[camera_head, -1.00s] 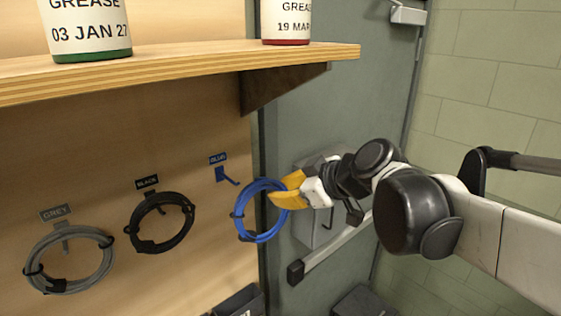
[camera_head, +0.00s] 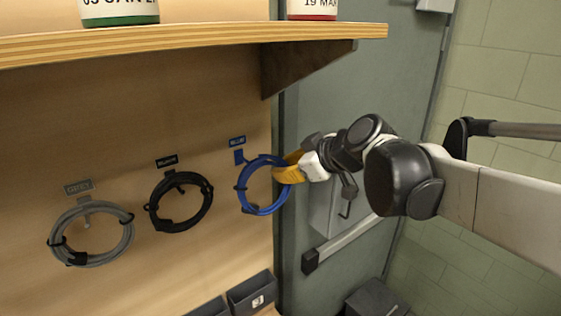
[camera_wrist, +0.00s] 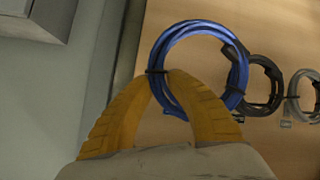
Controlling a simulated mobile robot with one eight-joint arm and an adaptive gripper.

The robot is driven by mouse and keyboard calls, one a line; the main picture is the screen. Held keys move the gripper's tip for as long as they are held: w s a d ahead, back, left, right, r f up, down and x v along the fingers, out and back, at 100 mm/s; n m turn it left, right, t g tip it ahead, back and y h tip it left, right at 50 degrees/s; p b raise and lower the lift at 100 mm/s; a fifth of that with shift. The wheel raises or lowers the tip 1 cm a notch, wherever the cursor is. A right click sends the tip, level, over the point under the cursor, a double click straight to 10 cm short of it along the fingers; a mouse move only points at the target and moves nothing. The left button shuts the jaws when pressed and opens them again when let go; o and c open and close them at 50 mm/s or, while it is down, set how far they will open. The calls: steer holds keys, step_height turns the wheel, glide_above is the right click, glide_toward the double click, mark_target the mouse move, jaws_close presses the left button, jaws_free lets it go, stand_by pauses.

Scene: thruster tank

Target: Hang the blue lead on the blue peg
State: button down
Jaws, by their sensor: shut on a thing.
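The blue lead (camera_head: 242,197) is a coiled ring with dark ties. My gripper (camera_head: 285,172), with yellow fingers, is shut on its right side and holds it upright in front of the wooden board. In the wrist view the blue lead (camera_wrist: 243,72) is pinched at its lower left between the yellow fingertips (camera_wrist: 165,82). The blue peg (camera_head: 239,157) is on the board under a small blue label, just above the upper left of the ring.
A black lead (camera_head: 155,218) and a grey lead (camera_head: 126,236) hang on pegs to the left. A wooden shelf (camera_head: 190,43) with cans juts out above. Dark bins (camera_head: 252,293) sit below, and a grey-green door (camera_head: 350,90) is at the right.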

steer(key=w+a+f+b, duration=0.1)
steer(key=w+a, duration=0.2)
steer(key=w, duration=0.2)
steer(key=shift+a+b, duration=0.15)
steer(key=shift+b, duration=0.2)
stand_by(0.3)
steer(key=shift+f, duration=0.1)
stand_by(0.4)
steer(key=c, duration=1.2)
jaws_free()
steer(key=shift+c, duration=0.2)
steer(key=shift+s, duration=0.1)
steer(key=v, duration=1.1)
steer(key=s+d+f+m+h+b, duration=0.2)
steer(key=s+d+f+m+b, duration=0.2)
steer(key=f, duration=1.4)
steer(key=s+d+f+m+g+h+b, duration=0.1)
steer(key=s+d+f+m+h+b, duration=0.1)
steer(key=s+f+b, duration=0.8)
steer(key=s+d+f+m+g+h+b, duration=0.1)
steer(key=s+d+f+m+b, duration=0.4)
steer(key=f+b, duration=1.4)
step_height(320, 180, down, 7)
steer(key=shift+s+d+f+m+h, duration=0.2)
steer(key=shift+s+d+m+h, duration=0.1)
steer(key=shift+s+d+h, duration=0.7)
